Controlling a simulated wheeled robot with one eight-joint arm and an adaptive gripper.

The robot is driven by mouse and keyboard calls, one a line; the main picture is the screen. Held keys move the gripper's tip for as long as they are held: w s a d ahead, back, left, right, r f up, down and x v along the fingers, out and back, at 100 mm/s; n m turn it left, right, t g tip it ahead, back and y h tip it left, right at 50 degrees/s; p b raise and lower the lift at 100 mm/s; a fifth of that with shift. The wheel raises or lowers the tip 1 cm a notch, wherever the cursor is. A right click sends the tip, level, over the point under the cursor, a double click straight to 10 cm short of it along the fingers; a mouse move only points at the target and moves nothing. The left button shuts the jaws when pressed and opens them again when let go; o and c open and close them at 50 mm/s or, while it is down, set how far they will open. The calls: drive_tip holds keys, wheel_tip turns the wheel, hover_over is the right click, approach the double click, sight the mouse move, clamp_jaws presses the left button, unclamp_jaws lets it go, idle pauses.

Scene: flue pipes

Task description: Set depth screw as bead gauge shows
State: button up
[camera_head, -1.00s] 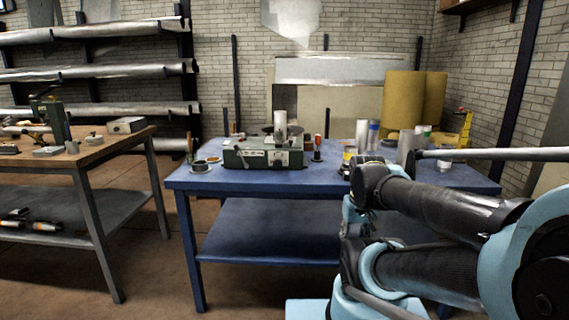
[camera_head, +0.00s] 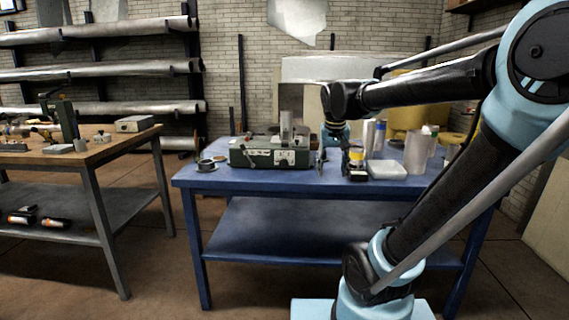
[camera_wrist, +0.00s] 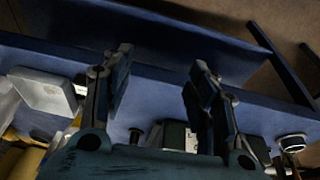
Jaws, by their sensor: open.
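The green machine (camera_head: 268,154) sits on the blue workbench (camera_head: 220,182), with a pale upright cylinder (camera_head: 287,124) on it. Its front fittings are too small to tell apart, so I cannot pick out the depth screw or bead gauge. My gripper (camera_head: 335,147) hangs over the bench, right of the machine in the head view. In the wrist view my gripper (camera_wrist: 160,70) is open, its two fingers well apart and nothing between them. Part of the green machine (camera_wrist: 175,135) shows behind and below the fingers, mostly hidden by my gripper.
A dark cup (camera_head: 206,165) stands at the bench's left end. A white box (camera_head: 387,169) and pale cylinders (camera_head: 416,152) stand on the right, near my arm. A wooden bench (camera_head: 100,148) is at left. The bench's front strip is clear.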

drive_tip(key=w+a+r, duration=0.5)
drive_tip(key=w+a, duration=0.2)
drive_tip(key=w, duration=0.1)
drive_tip(key=t, duration=0.1)
approach(284, 160)
drive_tip(key=x, duration=1)
drive_tip(key=shift+w+f, duration=0.1)
drive_tip(key=c, duration=1.1)
